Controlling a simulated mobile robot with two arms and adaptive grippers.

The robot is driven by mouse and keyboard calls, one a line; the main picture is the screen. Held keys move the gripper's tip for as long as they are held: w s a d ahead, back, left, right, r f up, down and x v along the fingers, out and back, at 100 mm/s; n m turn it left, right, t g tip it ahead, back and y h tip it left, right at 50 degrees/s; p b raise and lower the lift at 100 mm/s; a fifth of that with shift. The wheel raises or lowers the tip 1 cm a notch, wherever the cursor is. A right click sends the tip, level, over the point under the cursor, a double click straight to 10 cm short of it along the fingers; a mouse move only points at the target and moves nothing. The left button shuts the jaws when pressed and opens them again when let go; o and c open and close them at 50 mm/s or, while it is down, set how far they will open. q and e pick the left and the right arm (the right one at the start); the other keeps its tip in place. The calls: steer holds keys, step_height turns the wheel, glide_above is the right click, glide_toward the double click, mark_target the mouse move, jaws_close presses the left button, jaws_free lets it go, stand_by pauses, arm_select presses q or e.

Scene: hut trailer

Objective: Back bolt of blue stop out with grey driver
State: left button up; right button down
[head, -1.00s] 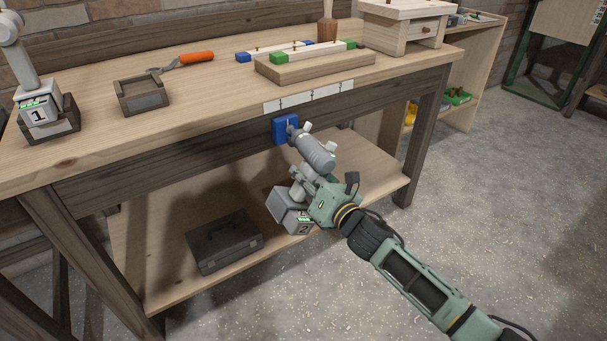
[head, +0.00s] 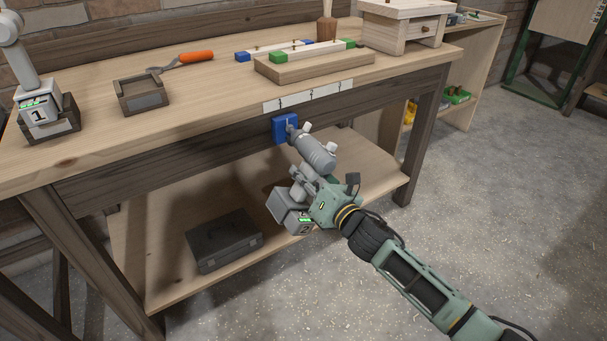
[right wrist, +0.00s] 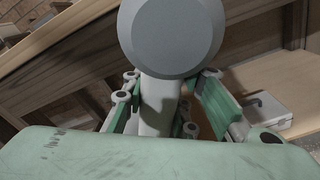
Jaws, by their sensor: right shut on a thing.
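The blue stop (head: 284,129) is on the front rail of the workbench, below the white marked strip. My right gripper (head: 312,188) is shut on the handle of the grey driver (head: 315,152), which also fills the top of the right wrist view (right wrist: 172,35). The driver's nose points up and left at the blue stop and appears to meet its face. The bolt is hidden behind the nose, so I cannot tell whether the bit sits on it. My left gripper is not in view.
A second driver marked 1 (head: 40,100) stands in a dark holder at the bench's left. A dark case (head: 222,240) lies on the lower shelf.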

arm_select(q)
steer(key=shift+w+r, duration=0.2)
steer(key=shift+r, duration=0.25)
arm_select(e)
steer(key=shift+w+a+r, duration=0.1)
steer(key=shift+w+r, duration=0.1)
steer(key=shift+r, duration=0.1)
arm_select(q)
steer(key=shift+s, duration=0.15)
arm_select(e)
steer(key=shift+s, duration=0.35)
steer(key=shift+p+v, duration=0.8)
steer(key=shift+v, duration=0.4)
arm_select(q)
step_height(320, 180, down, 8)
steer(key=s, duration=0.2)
steer(key=shift+p, duration=0.3)
arm_select(e)
steer(key=w+d, duration=0.1)
steer(key=d, duration=0.7)
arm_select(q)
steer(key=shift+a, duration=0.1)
arm_select(e)
steer(key=shift+d, duration=0.15)
